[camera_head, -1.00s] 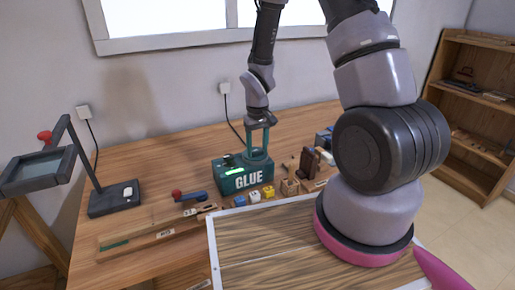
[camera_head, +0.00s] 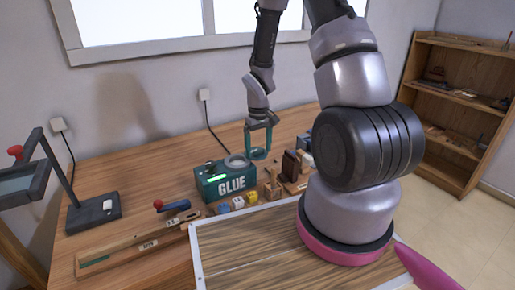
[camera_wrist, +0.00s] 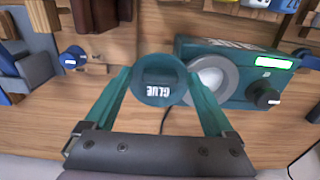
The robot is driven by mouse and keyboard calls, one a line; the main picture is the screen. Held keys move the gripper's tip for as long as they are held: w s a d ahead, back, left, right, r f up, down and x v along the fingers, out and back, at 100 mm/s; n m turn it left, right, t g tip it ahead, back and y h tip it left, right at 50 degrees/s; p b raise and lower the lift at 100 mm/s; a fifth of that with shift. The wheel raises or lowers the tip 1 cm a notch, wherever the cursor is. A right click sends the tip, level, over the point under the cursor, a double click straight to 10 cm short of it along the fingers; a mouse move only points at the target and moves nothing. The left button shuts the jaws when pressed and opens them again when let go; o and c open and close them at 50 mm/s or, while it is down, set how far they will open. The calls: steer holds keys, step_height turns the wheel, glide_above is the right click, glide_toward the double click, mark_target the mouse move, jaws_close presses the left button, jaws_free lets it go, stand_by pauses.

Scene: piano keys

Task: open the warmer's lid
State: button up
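The warmer is a teal box marked GLUE (camera_head: 225,184) with a green light, on the wooden table. Its round grey-rimmed opening (camera_head: 237,160) is uncovered; it also shows in the wrist view (camera_wrist: 212,80). The round dark teal lid (camera_wrist: 158,84), with a bar handle and GLUE lettering, is between my teal fingertips, which touch its sides. My gripper (camera_head: 258,148) holds the lid just right of the opening in the head view. In the wrist view the lid is left of the opening and overlaps the rim's edge. The exact height above the table is unclear.
A dark stand (camera_head: 93,212) is at the left. The table behind the warmer is mostly clear.

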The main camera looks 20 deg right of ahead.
step_height(320, 180, up, 11)
stand_by(0.7)
stand_by(0.3)
step_height(320, 180, up, 7)
steer(key=m+t, duration=0.1)
glide_above(259, 150)
steer(key=s, duration=0.1)
steer(key=s+r+m+t, duration=0.2)
steer(key=s+r, duration=0.3)
steer(key=r, duration=0.5)
steer(key=s+a+r+m+t+y, duration=0.1)
steer(key=s+r+m+t+y, duration=0.1)
steer(key=s+r, duration=0.9)
steer(key=shift+s+a+m+t, duration=0.45)
steer(key=shift+m+t, duration=0.25)
steer(key=shift+t, duration=0.4)
